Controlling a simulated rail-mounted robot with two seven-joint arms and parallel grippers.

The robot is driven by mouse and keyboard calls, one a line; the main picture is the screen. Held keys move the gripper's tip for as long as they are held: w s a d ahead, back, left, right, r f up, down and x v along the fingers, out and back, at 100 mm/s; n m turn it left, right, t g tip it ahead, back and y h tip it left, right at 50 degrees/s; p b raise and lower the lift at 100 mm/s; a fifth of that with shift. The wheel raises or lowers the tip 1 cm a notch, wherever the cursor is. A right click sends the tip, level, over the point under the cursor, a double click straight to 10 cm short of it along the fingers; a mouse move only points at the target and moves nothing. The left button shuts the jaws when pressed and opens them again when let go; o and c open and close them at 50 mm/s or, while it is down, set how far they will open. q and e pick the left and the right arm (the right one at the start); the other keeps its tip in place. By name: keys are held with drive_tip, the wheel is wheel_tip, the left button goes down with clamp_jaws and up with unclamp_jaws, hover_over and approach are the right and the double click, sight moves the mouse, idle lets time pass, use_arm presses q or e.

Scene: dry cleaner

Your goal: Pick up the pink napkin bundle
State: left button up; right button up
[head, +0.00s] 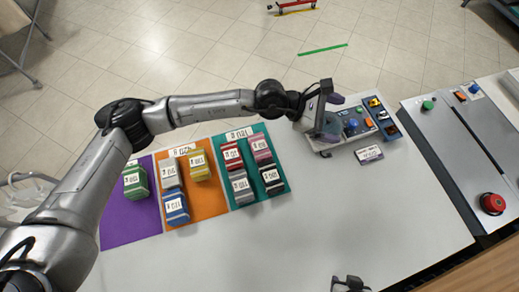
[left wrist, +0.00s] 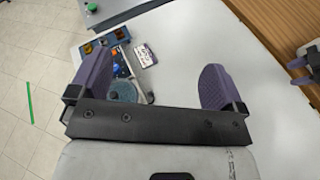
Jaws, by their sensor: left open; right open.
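The pink napkin bundle (head: 260,150), striped with a white label, lies at the upper right of the teal mat (head: 242,140) in the head view. It does not show in the left wrist view. A red bundle (head: 231,157), a grey one (head: 241,187) and a dark one (head: 271,179) lie close around it. My left gripper (head: 333,115) is open, with purple fingers, to the right of the bundle and over the grey device; its fingers show empty in the left wrist view (left wrist: 155,75). My right gripper (head: 350,285) is only partly visible at the bottom edge, open and apart from the bundles.
An orange mat (head: 205,215) and a purple mat (head: 130,229) hold more bundles. The grey device with a blue button (head: 351,124) and a small label card (head: 369,154) stand right of the teal mat. A red button (head: 492,203) is at far right. The table's middle (head: 340,210) is clear.

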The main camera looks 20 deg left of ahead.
use_arm(q)
drive_tip(key=a+f+m+g+y, duration=0.2)
drive_tip(key=a+f+m+y, duration=0.4)
drive_tip(key=a+f+y, duration=0.45)
drive_tip(key=m+g+y, duration=0.2)
drive_tip(key=m+y, duration=0.1)
hover_over(261, 150)
drive_tip(key=d, duration=0.1)
wheel_tip(261, 150, down, 5)
drive_tip(key=shift+m, duration=0.3)
drive_tip(key=f, duration=0.9)
drive_tip(key=a+f, duration=0.1)
drive_tip(key=f, duration=0.3)
drive_tip(key=shift+f+b, duration=0.3)
drive_tip(key=c, duration=1)
